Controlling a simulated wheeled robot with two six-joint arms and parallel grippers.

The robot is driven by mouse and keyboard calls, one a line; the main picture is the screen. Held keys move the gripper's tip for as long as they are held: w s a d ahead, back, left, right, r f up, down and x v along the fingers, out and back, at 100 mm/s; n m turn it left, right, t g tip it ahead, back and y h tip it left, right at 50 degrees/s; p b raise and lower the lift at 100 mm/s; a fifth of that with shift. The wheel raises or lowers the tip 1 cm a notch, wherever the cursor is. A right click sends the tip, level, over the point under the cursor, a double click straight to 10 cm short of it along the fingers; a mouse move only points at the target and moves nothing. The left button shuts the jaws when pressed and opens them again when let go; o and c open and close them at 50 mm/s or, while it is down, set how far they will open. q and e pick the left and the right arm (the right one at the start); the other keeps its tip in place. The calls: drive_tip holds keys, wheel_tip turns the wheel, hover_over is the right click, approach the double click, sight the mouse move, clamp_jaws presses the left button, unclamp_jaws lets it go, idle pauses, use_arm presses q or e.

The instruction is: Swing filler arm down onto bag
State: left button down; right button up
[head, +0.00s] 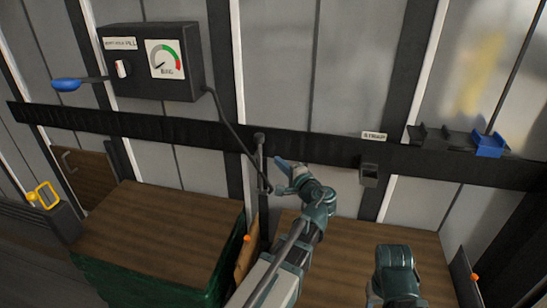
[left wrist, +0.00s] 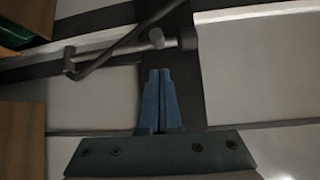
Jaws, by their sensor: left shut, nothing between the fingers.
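The filler arm (head: 261,165) is a thin dark rod with a round knob at its top. It hangs near-upright in front of the dark wall rail, and a black hose runs to it from the gauge box. In the left wrist view the filler arm (left wrist: 120,50) crosses above my fingers. The brown bag (head: 246,258) stands below it beside the left load, with an orange valve (head: 247,238) at its top. My left gripper (head: 279,163) is shut and empty, just right of the rod; its blue fingertips (left wrist: 160,72) point toward it, seemingly apart from it.
A gauge box (head: 155,62) with a blue-handled lever (head: 67,85) hangs upper left. Two wood-topped loads (head: 160,225) flank the bag. A yellow-handled tool (head: 43,195) sits at far left. A strap holder (head: 370,170) and blue-fitted bracket (head: 488,145) are on the rail.

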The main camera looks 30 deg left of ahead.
sight(267, 151)
use_arm(q)
drive_tip(key=x, duration=0.9)
drive_tip(key=shift+a+b, duration=0.15)
drive_tip(key=shift+b, duration=0.2)
drive_tip(key=shift+s, duration=0.1)
